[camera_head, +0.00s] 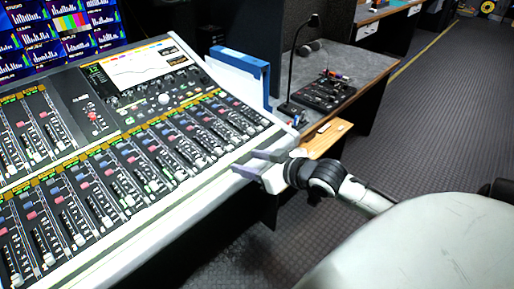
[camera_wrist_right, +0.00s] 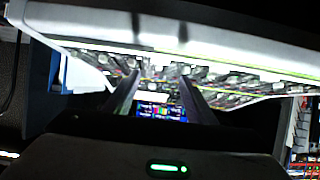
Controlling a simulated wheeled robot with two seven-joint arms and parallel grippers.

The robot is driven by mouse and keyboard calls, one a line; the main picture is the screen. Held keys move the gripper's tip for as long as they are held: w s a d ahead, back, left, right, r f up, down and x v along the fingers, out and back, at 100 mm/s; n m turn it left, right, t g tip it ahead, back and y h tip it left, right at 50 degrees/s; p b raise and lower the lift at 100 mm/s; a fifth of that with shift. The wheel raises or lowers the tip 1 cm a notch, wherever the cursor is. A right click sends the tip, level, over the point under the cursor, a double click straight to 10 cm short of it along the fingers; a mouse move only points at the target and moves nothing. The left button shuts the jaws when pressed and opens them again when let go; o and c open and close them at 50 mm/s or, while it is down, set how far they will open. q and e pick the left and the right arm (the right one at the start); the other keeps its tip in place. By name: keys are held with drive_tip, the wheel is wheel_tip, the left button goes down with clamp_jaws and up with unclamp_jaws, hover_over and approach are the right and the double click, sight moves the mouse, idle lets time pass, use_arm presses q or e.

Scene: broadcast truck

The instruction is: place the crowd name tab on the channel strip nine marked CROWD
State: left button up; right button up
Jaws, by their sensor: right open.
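My right gripper (camera_head: 246,162) is at the right front edge of the mixing console (camera_head: 190,200), with its fingers apart and nothing visible between them. In the right wrist view its two dark fingers (camera_wrist_right: 160,80) point toward the underside and faders of the console (camera_wrist_right: 240,75). Rows of channel strips (camera_head: 150,165) with faders and coloured buttons cover the console. Their labels are too small to read, so I cannot pick out strip nine. I cannot make out the crowd name tab. A light wooden tray (camera_head: 318,149) with small pale pieces sits just beyond my right gripper. My left gripper is not in view.
A blue binder (camera_head: 243,62) stands at the console's right side. A grey side desk (camera_head: 372,66) holds a gooseneck microphone (camera_head: 290,70) and a black control box (camera_head: 322,95). Monitors (camera_head: 60,30) are at the upper left. The floor on the right is open.

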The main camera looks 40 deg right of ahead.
drive_tip(key=s+a+f+n+g+y, duration=0.1)
drive_tip(key=s+a+f+g, duration=0.3)
drive_tip(key=s+a+f, duration=1.5)
wheel_tip(320, 180, down, 4)
drive_tip(key=shift+s+a+r, duration=0.1)
drive_tip(key=shift+s+a, duration=0.05)
drive_tip(key=shift+s, duration=0.45)
